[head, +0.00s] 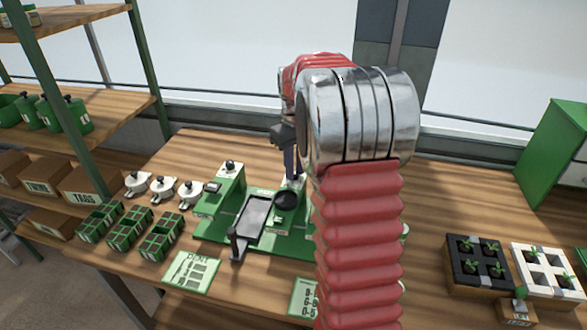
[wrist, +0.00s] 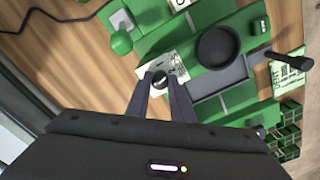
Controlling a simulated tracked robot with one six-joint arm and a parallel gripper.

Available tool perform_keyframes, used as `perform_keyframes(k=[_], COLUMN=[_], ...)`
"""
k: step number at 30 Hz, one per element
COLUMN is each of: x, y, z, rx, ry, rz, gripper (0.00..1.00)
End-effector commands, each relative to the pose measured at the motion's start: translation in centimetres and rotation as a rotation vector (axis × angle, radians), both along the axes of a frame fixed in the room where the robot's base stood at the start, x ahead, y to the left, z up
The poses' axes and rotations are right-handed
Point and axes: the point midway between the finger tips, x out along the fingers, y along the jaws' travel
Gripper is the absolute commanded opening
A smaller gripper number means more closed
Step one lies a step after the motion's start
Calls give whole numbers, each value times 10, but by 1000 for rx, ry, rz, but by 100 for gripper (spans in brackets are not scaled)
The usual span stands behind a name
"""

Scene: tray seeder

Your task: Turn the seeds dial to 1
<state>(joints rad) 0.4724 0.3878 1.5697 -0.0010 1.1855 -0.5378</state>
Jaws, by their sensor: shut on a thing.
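The tray seeder (head: 267,238) is a green machine on the wooden bench, partly hidden behind my arm. The seeds dial (wrist: 160,79) is a small dark knob on a white marked plate (wrist: 181,63), seen between my fingertips in the wrist view. My gripper (wrist: 162,78) points down at the dial and is shut on it. In the head view my gripper (head: 292,176) stands over the white plate, behind the round black hopper (head: 286,200). My fingers hide much of the dial, and its pointer and the number it shows cannot be read.
A dark tray slot with a lever (head: 236,242) is left of the hopper. White lidded pots (head: 163,190) and green seed trays (head: 130,228) stand farther left. Seedling trays (head: 480,262) are at the right. A printed card (head: 191,270) lies in front.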

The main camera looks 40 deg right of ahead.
Motion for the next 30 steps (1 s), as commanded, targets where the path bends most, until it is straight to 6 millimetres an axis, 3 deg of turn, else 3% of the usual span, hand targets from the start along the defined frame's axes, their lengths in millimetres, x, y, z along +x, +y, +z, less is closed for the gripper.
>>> perform_keyframes(k=[18, 30], x=[3, 3], y=[-1, 1], z=[1, 1], rx=[-6, -4], ry=[-8, -9], rz=[558, 731], gripper=[0, 0])
